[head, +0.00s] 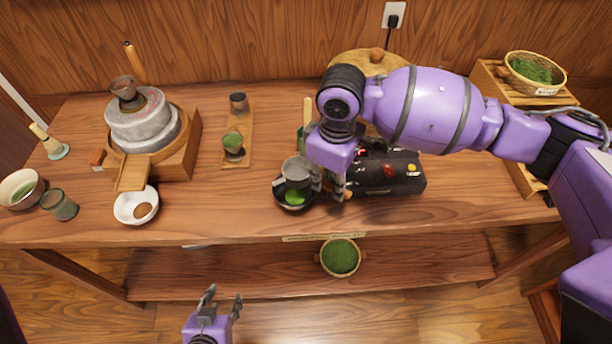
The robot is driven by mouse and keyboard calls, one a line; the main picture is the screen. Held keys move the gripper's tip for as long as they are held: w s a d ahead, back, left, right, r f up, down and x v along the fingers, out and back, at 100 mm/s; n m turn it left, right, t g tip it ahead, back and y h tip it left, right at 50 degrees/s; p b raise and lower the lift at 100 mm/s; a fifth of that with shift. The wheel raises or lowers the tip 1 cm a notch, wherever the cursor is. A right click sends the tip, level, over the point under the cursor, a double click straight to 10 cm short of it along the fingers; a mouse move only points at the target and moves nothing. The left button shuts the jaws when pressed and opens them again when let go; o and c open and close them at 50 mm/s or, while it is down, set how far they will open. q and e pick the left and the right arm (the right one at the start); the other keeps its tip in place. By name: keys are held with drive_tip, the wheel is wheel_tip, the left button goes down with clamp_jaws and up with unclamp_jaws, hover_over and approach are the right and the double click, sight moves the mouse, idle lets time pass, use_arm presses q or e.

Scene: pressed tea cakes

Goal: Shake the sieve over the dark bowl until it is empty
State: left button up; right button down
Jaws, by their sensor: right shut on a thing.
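The grey sieve (296,168) is a small cup-like vessel, held just above the dark bowl (281,200). Whether powder is left inside the sieve is too small to tell. My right gripper (328,182) points down at the right side of the sieve and is shut on it; the exact grip is partly hidden by the gripper itself. My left gripper (221,303) is open and empty, low in front of the table.
A black machine (395,172) stands close right of my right gripper. A stone mill (142,120), a white bowl (124,208) and cups stand to the left. A basket of green leaves (535,72) sits at the back right. The table's middle front is clear.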

sight(330, 186)
drive_tip(key=shift+s+a+r, duration=0.1)
drive_tip(key=shift+r, duration=2.45)
